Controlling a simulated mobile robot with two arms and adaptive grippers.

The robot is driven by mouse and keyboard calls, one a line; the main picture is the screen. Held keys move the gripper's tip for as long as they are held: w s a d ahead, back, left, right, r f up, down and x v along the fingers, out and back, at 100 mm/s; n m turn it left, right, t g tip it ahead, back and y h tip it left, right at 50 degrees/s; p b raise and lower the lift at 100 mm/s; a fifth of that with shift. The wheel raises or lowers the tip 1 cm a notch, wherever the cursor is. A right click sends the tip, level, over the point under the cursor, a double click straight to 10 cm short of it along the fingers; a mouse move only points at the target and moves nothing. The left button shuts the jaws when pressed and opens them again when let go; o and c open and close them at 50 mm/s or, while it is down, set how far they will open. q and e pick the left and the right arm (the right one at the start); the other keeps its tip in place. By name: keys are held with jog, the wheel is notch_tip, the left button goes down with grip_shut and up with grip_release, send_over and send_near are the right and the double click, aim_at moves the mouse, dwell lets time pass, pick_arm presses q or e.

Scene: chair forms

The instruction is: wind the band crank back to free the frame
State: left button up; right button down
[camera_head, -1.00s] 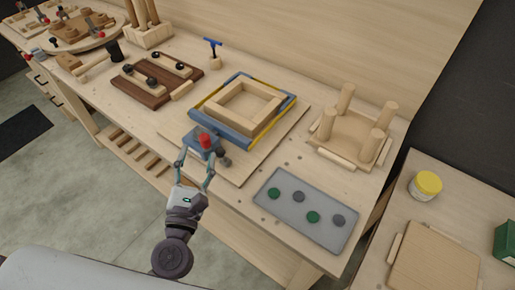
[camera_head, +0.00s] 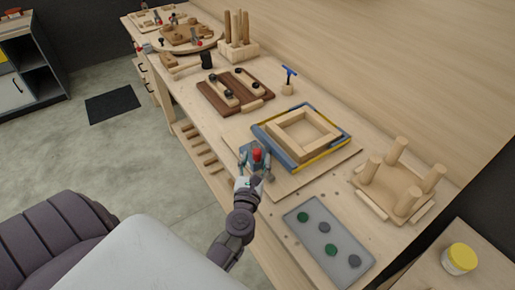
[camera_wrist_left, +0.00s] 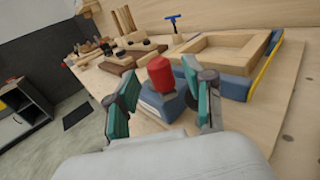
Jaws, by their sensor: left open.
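The wooden frame (camera_head: 300,131) lies flat on a board on the bench, with a blue and yellow band (camera_head: 339,142) around it. The crank has a red knob (camera_head: 257,154) and sits on a blue block at the band's near left corner. My left gripper (camera_head: 255,165) is at the crank. In the left wrist view its teal fingers (camera_wrist_left: 163,102) stand apart on either side of the red knob (camera_wrist_left: 160,71) and the blue block (camera_wrist_left: 165,100). I cannot tell whether a finger touches them. My right gripper is not in view.
A grey tray (camera_head: 313,259) with green and grey discs lies right of the crank. A stool form with upright legs (camera_head: 388,190) stands at the right.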

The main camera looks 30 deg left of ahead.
aim_at(256, 150)
pick_arm(q)
jog(key=shift+x, duration=1.5)
jog(key=shift+c, duration=0.2)
grip_shut()
